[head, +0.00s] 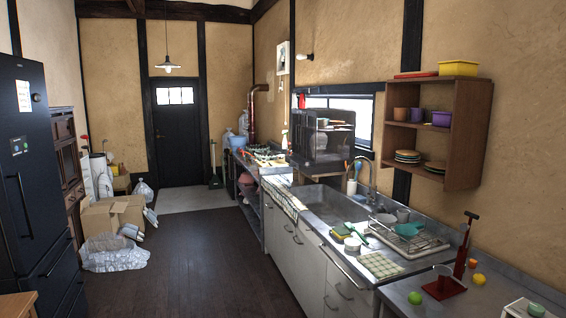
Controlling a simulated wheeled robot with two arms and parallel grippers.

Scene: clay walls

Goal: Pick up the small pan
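A small teal round dish or pan (408,229) sits in the wire dish rack (425,247) on the right counter. It is too small in view to tell for sure whether it is the small pan. Another green item (356,232) lies to the left of the rack, beside a white round container (352,244). Neither of my grippers is in the head view.
A steel sink counter (330,207) runs along the right wall, with an open wooden shelf (461,130) above. A dark fridge (30,170) stands left. Cardboard boxes (112,214) and plastic bags (113,254) lie on the left floor. The dark floor (200,260) between is clear.

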